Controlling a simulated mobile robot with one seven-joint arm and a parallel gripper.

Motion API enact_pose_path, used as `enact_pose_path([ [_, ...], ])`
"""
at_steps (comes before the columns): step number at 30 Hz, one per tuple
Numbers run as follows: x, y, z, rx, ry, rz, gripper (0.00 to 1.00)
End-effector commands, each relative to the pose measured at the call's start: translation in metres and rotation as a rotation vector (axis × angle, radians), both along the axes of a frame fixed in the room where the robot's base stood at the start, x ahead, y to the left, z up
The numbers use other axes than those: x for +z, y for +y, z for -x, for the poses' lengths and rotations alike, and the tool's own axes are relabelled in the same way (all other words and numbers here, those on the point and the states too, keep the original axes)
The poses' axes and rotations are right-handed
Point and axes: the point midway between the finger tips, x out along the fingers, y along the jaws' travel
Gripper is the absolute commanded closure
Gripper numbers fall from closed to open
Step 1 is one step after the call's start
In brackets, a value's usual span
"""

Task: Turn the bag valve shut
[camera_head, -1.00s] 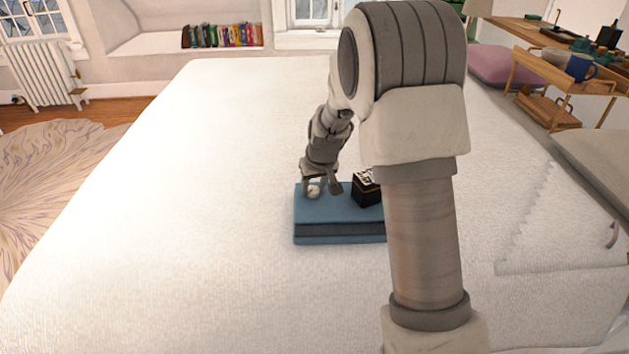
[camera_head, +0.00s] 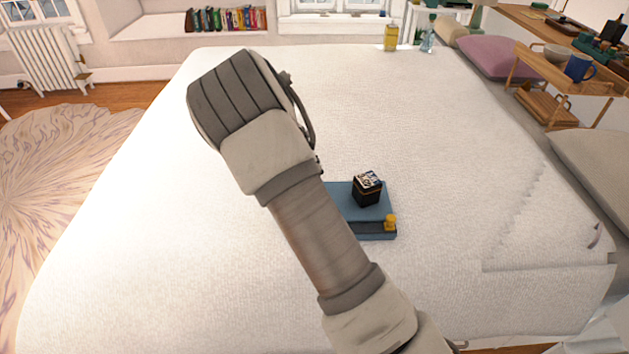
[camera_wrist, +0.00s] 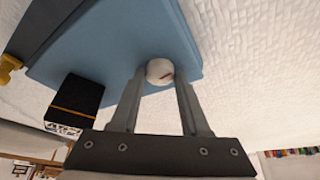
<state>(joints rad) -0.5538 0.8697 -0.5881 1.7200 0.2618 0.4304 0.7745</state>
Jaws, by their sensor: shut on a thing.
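A blue, flat, block-like bag (camera_head: 345,197) lies on the bed; it also shows in the wrist view (camera_wrist: 120,45). A small yellow valve-like piece (camera_head: 390,222) sits at its near right corner, and shows at the left edge of the wrist view (camera_wrist: 9,68). A small white round knob (camera_wrist: 159,70) with a reddish mark is at the bag's top, between my fingertips. I cannot tell which of the two is the valve. My gripper (camera_wrist: 161,82) is shut on the white knob. In the head view my arm hides the gripper and knob.
A black box with a patterned top (camera_head: 367,188) stands on the bag, beside my gripper; it shows in the wrist view too (camera_wrist: 76,104). The white bed (camera_head: 470,150) around the bag is mostly clear. Yellow and clear bottles (camera_head: 391,37) stand at its far edge.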

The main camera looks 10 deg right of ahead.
Motion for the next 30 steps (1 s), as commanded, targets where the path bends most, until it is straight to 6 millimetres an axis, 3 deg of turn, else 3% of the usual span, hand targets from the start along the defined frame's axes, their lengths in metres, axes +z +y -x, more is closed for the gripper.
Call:
enact_pose_path([
  [10, -0.0002, 0.0015, -0.0009, -0.154, 0.001, -0.001, 1.00],
  [27, -0.0015, 0.0015, -0.0005, -0.186, 0.003, -0.003, 1.00],
  [28, -0.0016, 0.0016, -0.0004, -0.186, 0.003, -0.003, 0.53],
  [30, -0.0015, 0.0015, -0.0005, -0.186, 0.003, -0.002, 0.40],
])
